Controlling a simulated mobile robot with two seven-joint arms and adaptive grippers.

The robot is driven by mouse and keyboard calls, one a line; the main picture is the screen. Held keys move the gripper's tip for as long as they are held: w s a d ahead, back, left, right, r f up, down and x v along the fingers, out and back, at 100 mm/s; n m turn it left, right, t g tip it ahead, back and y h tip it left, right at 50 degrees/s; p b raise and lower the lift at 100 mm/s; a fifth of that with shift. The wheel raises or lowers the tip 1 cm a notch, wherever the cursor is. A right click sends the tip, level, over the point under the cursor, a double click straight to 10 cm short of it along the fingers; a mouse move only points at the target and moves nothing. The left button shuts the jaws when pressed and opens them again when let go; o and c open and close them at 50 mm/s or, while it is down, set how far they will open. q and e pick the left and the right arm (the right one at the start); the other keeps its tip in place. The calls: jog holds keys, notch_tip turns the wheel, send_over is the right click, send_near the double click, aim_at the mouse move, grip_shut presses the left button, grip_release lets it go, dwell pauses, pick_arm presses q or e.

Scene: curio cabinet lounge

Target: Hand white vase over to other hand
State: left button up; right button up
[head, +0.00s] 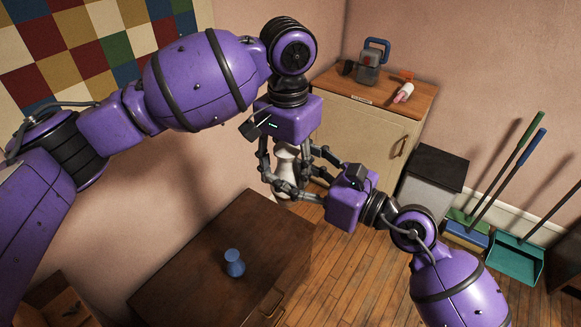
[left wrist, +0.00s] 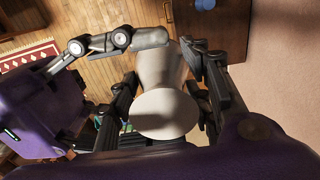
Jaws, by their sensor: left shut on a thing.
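The white vase (head: 286,155) hangs upright in my left gripper (head: 285,172), which points down and is shut on it. In the left wrist view the vase (left wrist: 163,113) shows its round pale end between the two dark fingers of my left gripper (left wrist: 160,95). My right gripper (head: 300,174) comes in from the right at the vase's height. Its fingers look spread apart, one on the near side and one on the far side of the vase. One right finger lies across the vase in the left wrist view; contact is unclear.
A dark brown cabinet (head: 185,290) with a small blue vase (head: 234,264) stands below. A pale cabinet (head: 365,130) behind carries a blue-handled container (head: 368,68) and a pink bottle (head: 403,93). A grey bin (head: 428,185), brooms and a teal dustpan (head: 515,258) stand right.

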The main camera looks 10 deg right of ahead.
pick_arm(q)
jog(key=shift+w+d+r, duration=0.1)
jog(key=shift+d, duration=0.05)
pick_arm(e)
jog(key=shift+s+a, duration=0.25)
jog(key=shift+a, duration=0.05)
jog(key=c, duration=1)
pick_arm(q)
jog(key=o, duration=1)
jog(key=shift+c, duration=0.2)
pick_arm(e)
jog(key=shift+r, duration=0.1)
jog(key=shift+c, duration=0.2)
pick_arm(q)
jog(key=o, duration=0.5)
jog(key=shift+c, duration=0.2)
pick_arm(e)
grip_shut()
jog(key=shift+w+d, duration=0.1)
